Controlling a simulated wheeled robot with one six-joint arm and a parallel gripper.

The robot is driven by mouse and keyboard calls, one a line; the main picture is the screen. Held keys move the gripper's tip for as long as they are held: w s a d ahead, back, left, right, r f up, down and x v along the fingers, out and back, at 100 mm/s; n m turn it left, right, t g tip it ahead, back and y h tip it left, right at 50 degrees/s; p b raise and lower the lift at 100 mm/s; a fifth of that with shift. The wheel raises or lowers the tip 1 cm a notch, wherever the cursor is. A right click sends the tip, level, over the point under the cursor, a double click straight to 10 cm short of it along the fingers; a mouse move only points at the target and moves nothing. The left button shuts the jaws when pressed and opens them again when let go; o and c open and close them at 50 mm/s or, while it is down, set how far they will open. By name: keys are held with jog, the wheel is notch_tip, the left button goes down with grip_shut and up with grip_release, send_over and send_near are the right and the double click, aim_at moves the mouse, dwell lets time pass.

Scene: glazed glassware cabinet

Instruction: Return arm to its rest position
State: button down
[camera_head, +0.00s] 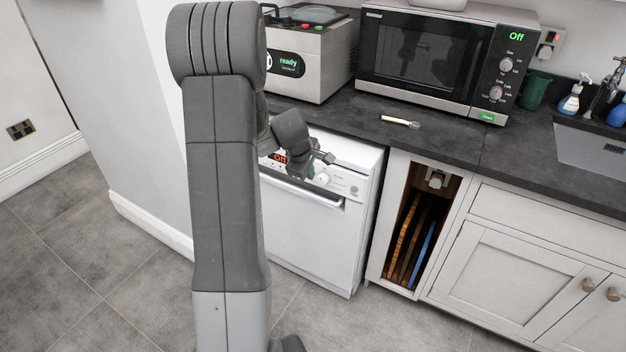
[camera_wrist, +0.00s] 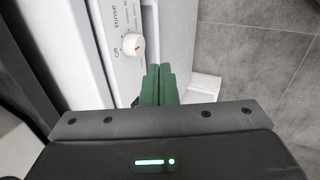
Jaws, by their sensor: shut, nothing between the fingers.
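My arm (camera_head: 225,190) rises through the left-centre of the head view, and its far links reach right towards the dishwasher. My gripper (camera_head: 325,157) is in front of the upper part of the white dishwasher (camera_head: 318,238), near its control panel. In the wrist view, the two green fingers of my gripper (camera_wrist: 158,75) are together with nothing between them. The dishwasher panel with a round dial (camera_wrist: 133,44) lies just beyond and left of the fingers. I cannot tell whether they touch it. My arm hides part of the dishwasher.
A dark worktop (camera_head: 445,142) runs above the dishwasher. It bears a microwave (camera_head: 425,55), a box-shaped appliance (camera_head: 310,62) reading "ready", and a small pale utensil (camera_head: 400,121). An open niche (camera_head: 437,195) with upright boards is right of the dishwasher. Grey floor (camera_head: 90,255) is clear at left.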

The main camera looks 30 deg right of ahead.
jog(key=shift+v, duration=0.95)
jog(key=d+x, duration=0.1)
jog(key=x, duration=1)
jog(key=shift+w+r, duration=0.3)
jog(key=shift+w, duration=0.1)
jog(key=shift+r, duration=0.1)
